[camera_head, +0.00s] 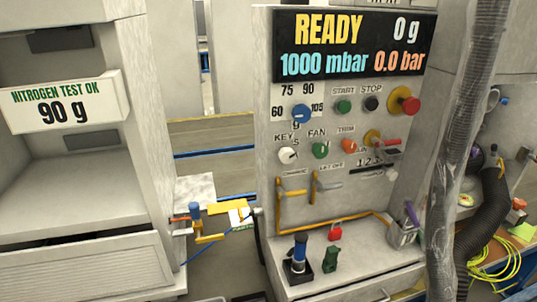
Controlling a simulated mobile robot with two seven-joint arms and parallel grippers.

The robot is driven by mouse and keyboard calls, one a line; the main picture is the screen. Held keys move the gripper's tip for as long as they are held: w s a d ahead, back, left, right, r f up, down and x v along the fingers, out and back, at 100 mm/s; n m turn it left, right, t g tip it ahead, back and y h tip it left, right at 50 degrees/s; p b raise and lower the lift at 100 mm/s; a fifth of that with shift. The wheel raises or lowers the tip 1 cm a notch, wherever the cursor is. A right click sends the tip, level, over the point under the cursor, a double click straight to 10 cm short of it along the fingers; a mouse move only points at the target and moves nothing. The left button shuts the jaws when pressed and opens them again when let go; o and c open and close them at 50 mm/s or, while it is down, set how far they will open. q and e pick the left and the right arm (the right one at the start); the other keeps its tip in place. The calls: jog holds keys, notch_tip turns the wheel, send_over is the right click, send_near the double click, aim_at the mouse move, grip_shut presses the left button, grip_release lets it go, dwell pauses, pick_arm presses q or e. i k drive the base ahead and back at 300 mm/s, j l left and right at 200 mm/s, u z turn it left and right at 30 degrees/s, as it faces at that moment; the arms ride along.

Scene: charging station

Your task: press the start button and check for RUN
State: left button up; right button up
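The green START button (344,107) is on the upright control panel (265,130), under its printed label. The black STOP button (371,104) is just to its right. The display (348,48) above reads READY in yellow, 0 g in white, 1000 mbar in blue and 0.0 bar in orange. RUN does not show on it. Neither of my grippers is in view, and nothing covers the START button.
A red mushroom knob (410,105) sticks out right of STOP. Blue (301,114), white (288,155) and green (320,150) knobs sit nearby. A large grey hose (465,110) hangs at right. A left cabinet sign (64,103) reads NITROGEN TEST OK, 90 g.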

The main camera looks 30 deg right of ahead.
aim_at(344, 106)
jog(key=z, duration=1.4)
